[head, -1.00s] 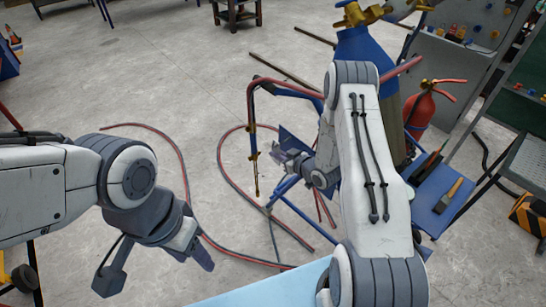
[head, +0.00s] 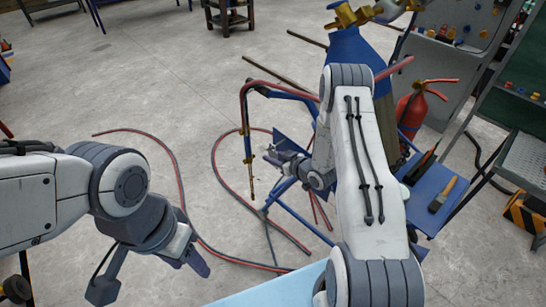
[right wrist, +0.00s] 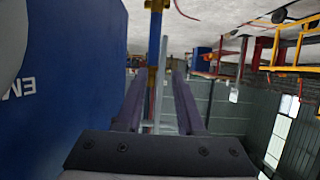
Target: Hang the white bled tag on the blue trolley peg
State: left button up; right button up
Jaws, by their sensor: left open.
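The blue trolley (head: 290,216) stands right of centre in the head view, with the tall blue gas cylinder (head: 354,52) on it. I cannot make out its peg with certainty. No white tag can be told apart in either view. My right gripper (head: 272,156) is beside the trolley frame, near the hanging brass torch (head: 246,145). In the right wrist view its two fingers (right wrist: 158,105) stand apart, with a thin grey bar showing between them; nothing is clearly gripped. My left gripper (head: 150,272) is open and empty over the floor at lower left, well away from the trolley.
Red and dark hoses (head: 175,160) loop over the floor. A red fire extinguisher (head: 415,108) and a blue shelf with a brush (head: 442,193) are at right. A light blue surface (head: 270,288) is at the bottom edge. The floor at upper left is open.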

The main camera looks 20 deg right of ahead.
jog(key=shift+s, duration=0.15)
jog(key=v, duration=1)
jog(key=s+a+r+n+g+h+p, duration=0.2)
jog(key=a+r+g+h+p, duration=0.3)
jog(key=a+r, duration=0.85)
jog(key=s+a+r+g, duration=0.2)
jog(key=s+a+r, duration=0.1)
jog(key=s, duration=0.5)
jog(key=s+a+r+n+g+y+p, duration=0.1)
jog(key=s+a+r+g, duration=0.2)
jog(key=s, duration=0.6)
jog(key=s+a+r+g+p, duration=0.1)
jog(key=s+a+r+g, duration=0.1)
jog(key=s+r, duration=0.4)
jog(key=s+a, duration=0.1)
jog(key=s, duration=0.2)
jog(key=shift+s+a+r+g, duration=0.2)
jog(key=shift+s+r+g, duration=0.1)
jog(key=shift+g, duration=0.1)
jog(key=shift+w, duration=0.1)
dwell(2.1)
